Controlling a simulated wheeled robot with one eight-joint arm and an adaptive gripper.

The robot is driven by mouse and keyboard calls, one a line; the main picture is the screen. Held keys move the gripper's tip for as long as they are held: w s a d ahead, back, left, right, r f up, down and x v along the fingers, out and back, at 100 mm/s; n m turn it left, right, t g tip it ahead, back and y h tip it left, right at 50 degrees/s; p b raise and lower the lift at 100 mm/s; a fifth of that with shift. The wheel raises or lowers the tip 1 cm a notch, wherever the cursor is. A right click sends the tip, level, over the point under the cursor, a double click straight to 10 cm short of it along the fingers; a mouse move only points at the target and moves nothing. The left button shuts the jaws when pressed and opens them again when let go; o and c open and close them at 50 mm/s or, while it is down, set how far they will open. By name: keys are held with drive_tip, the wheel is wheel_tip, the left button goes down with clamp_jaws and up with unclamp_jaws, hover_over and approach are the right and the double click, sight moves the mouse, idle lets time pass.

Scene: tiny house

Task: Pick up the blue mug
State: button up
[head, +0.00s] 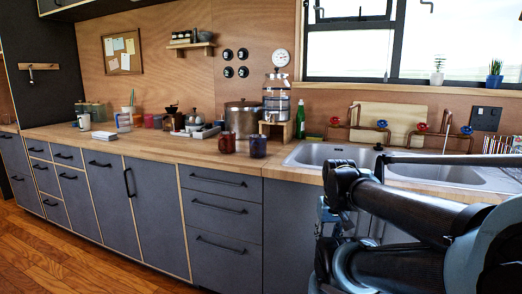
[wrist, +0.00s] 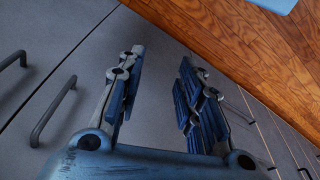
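A dark blue, slightly purple mug (head: 258,147) stands upright near the front edge of the wooden counter (head: 185,158). It is just right of a dark red mug (head: 228,144) and left of the sink. My gripper (wrist: 157,72) is open and empty in the wrist view, with cabinet fronts and floor behind it. In the head view my gripper (head: 325,222) is partly hidden by my arm, low in front of the cabinets and to the right of the blue mug. The mug is not in the wrist view.
A steel pot (head: 242,118) and a glass dispenser on a wooden stand (head: 277,130) are behind the mugs. The sink (head: 330,154) lies to the right. Cabinet handles (head: 220,207) protrude below the counter. A pale blue object (wrist: 275,4) shows at the wrist view's top edge.

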drive_tip(key=shift+o, duration=0.6)
drive_tip(key=o, duration=0.4)
drive_tip(key=shift+s+r, duration=0.2)
drive_tip(key=shift+r, duration=0.05)
drive_tip(key=o, duration=0.8)
drive_tip(key=r, duration=0.1)
drive_tip(key=w+r, duration=0.1)
drive_tip(key=r, duration=0.1)
drive_tip(key=shift+w+a+n, duration=0.3)
drive_tip(key=shift+a, duration=0.1)
wheel_tip(320, 180, up, 31)
drive_tip(key=n+t+y, duration=0.1)
drive_tip(key=n+y, duration=0.2)
drive_tip(key=n, duration=0.3)
hover_over(257, 144)
drive_tip(key=d, duration=0.4)
drive_tip(key=x, duration=1.6)
drive_tip(key=shift+w+a+f, duration=0.1)
drive_tip(key=shift+w+f, duration=0.15)
drive_tip(key=shift+f, duration=0.05)
